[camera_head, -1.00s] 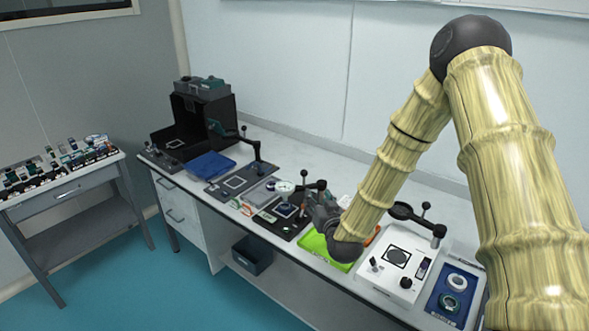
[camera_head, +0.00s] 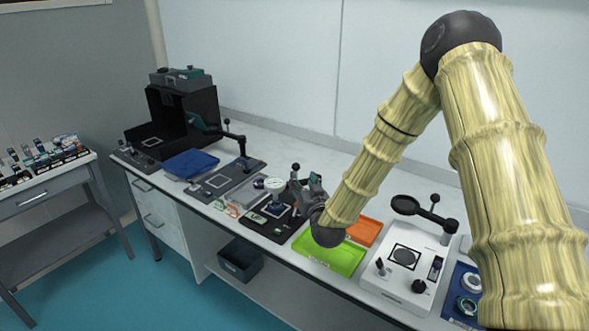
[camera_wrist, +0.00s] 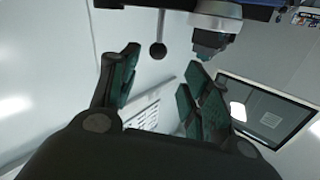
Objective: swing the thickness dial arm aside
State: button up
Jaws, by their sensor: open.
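The thickness dial (camera_head: 275,185) is a round pale gauge on an arm over a dark base plate (camera_head: 253,222) on the long bench. A ball-topped lever (camera_head: 296,167) stands by it. My gripper (camera_head: 303,187) is at the right side of the dial, partly hiding its arm and post. In the wrist view my gripper (camera_wrist: 163,82) is open with dark green pads and nothing between them. I cannot tell whether the fingers touch anything.
A green tray (camera_head: 328,262) and an orange tray (camera_head: 365,232) lie right of the dial plate. Farther right is a white instrument (camera_head: 390,288) with a black magnifier (camera_head: 405,204). A blue tray (camera_head: 190,163) and a black box stand at left. A wall runs behind the bench.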

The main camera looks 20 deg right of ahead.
aim_at(297, 169)
jog(key=w, duration=0.3)
jog(key=w+p, duration=0.1)
jog(key=w, duration=0.2)
jog(key=w+p, duration=0.1)
jog(key=w, duration=0.2)
jog(key=shift+w+d, duration=0.4)
jog(key=shift+f, duration=0.1)
